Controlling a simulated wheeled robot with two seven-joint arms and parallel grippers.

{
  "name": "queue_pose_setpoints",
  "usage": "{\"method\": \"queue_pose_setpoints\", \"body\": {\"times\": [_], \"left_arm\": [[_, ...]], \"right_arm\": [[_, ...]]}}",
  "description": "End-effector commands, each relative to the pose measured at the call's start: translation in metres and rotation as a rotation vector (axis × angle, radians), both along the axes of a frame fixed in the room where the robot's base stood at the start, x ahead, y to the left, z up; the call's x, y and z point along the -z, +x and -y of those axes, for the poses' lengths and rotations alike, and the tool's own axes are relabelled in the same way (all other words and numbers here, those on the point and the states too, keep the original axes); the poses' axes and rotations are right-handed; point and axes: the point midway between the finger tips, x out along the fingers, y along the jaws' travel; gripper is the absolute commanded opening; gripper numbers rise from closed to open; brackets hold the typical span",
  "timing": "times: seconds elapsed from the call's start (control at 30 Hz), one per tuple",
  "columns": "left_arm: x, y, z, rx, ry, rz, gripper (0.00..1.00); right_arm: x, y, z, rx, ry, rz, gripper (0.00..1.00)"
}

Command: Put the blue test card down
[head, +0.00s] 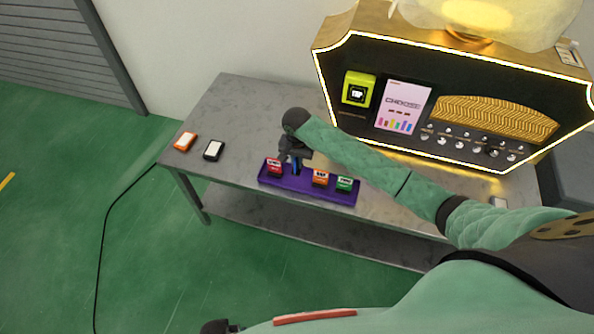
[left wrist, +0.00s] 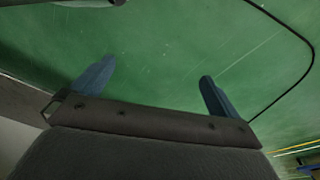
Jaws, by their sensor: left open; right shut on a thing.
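A purple tray (head: 312,191) sits near the front edge of the grey table. It holds a red card (head: 274,167), an orange card (head: 320,178) and a green card (head: 344,184). My right gripper (head: 296,165) points down over the tray and is shut on the blue test card (head: 297,170), in the gap between the red and orange cards. The gripper hides most of the blue card, and I cannot tell whether it touches the tray. My left gripper (left wrist: 155,85) is open and empty above the green floor in the left wrist view.
An orange-and-white card (head: 185,142) and a black-and-white card (head: 213,150) lie at the table's left end. A gold-and-black vending machine (head: 460,110) with a lit border stands at the table's back right. The table (head: 240,110) is clear at its back left.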

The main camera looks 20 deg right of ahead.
Motion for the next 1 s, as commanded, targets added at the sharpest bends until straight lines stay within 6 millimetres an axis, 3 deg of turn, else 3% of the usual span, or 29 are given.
{"method": "queue_pose_setpoints", "body": {"times": [0.5, 0.93, 1.0], "left_arm": [[0.032, -0.007, -0.01, 0.006, 0.01, 0.02, 1.0], [0.035, -0.008, -0.011, 0.006, 0.011, 0.024, 1.0], [0.037, -0.008, -0.011, 0.006, 0.011, 0.025, 1.0]], "right_arm": [[0.051, 0.0, 0.0, -0.002, -0.001, 0.0, 0.0], [0.057, 0.0, 0.0, -0.002, -0.001, -0.001, 0.0], [0.057, 0.0, 0.0, -0.002, -0.001, 0.0, 0.21]]}}
